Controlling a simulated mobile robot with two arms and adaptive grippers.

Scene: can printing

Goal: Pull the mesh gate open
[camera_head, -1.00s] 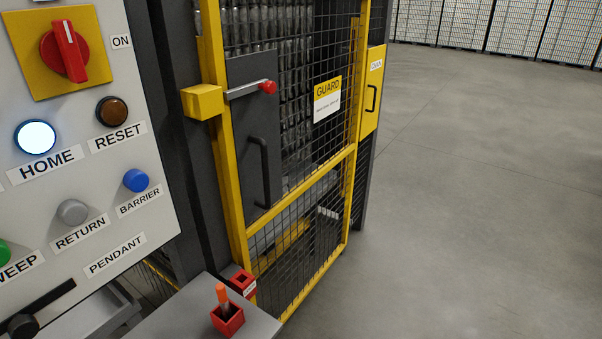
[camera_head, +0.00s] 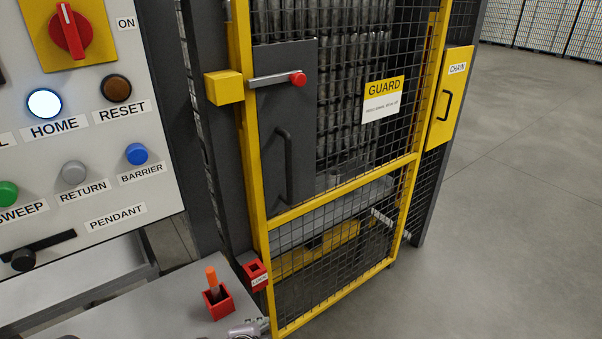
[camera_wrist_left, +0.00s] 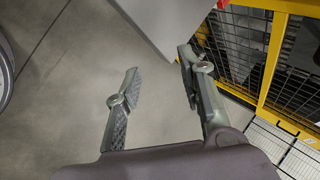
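The mesh gate (camera_head: 340,255) has a yellow frame and black wire mesh, and looks shut. A dark panel (camera_head: 270,120) on its left side carries a black vertical pull handle (camera_head: 289,165). Above it, a grey latch bar with a red knob (camera_head: 298,78) lies across from a yellow block (camera_head: 223,87). My left gripper (camera_wrist_left: 158,90) is open and empty in the left wrist view, with the yellow gate frame (camera_wrist_left: 274,55) to its right. A small grey gripper part (camera_head: 246,328) shows at the bottom of the head view, below the handle. My right gripper is not identifiable.
A control panel (camera_head: 105,185) with buttons stands at left. A grey table (camera_head: 150,300) holds a red holder (camera_head: 219,303) with an orange-handled tool; a small red box (camera_head: 255,272) is beside the gate post. A yellow CHAIN box (camera_head: 450,95) is at right. Floor (camera_head: 520,220) at right is clear.

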